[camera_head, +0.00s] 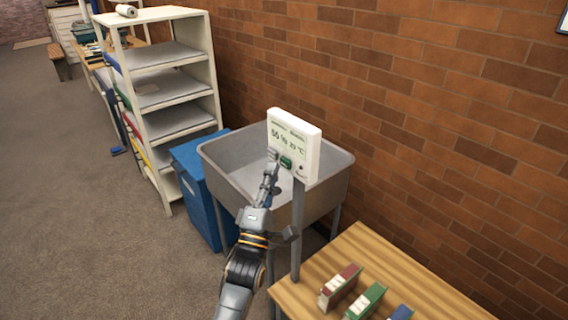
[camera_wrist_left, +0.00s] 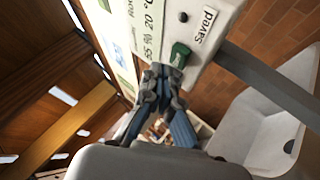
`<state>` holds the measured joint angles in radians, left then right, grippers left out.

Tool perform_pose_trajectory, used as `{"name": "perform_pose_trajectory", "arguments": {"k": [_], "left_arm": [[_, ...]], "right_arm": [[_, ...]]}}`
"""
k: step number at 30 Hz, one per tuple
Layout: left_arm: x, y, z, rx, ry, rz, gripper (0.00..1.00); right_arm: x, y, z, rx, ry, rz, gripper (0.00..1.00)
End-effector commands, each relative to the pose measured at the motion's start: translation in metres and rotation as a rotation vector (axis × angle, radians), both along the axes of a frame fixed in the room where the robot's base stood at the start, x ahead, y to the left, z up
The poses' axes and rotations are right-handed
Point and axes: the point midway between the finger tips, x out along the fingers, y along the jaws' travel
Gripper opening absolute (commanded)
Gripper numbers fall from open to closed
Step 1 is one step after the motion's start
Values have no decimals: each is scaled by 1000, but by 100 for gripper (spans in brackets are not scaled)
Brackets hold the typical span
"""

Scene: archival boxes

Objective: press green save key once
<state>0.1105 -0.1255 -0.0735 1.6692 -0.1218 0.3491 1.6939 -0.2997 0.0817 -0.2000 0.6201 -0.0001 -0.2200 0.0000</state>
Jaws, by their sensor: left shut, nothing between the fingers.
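The green save key (camera_head: 286,162) is on the front of a white display unit (camera_head: 308,147) on a grey post. The screen reads about 55 % and 20 °C. My left gripper (camera_head: 272,156) is shut and empty, with its tips just left of the key in the head view. In the left wrist view, the green key (camera_wrist_left: 179,56) is just beyond and right of the closed fingertips (camera_wrist_left: 160,72); I cannot tell whether they touch it. A label reading "Saved" (camera_wrist_left: 192,28) shows beside the key. My right gripper is not in view.
A grey sink (camera_head: 335,190) stands behind the post, with a blue bin (camera_head: 195,190) to its left. A wooden table (camera_head: 385,270) at the front right holds small red, green and blue boxes. A white shelf (camera_head: 165,100) stands at the back left, beside open floor.

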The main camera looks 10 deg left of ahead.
Motion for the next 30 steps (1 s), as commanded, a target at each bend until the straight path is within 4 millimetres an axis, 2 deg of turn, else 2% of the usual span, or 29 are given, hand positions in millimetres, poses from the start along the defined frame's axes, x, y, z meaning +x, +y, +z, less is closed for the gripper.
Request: {"name": "perform_pose_trajectory", "arguments": {"k": [30], "left_arm": [[7,-6,0,0,0,0,0]], "right_arm": [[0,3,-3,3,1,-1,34]]}}
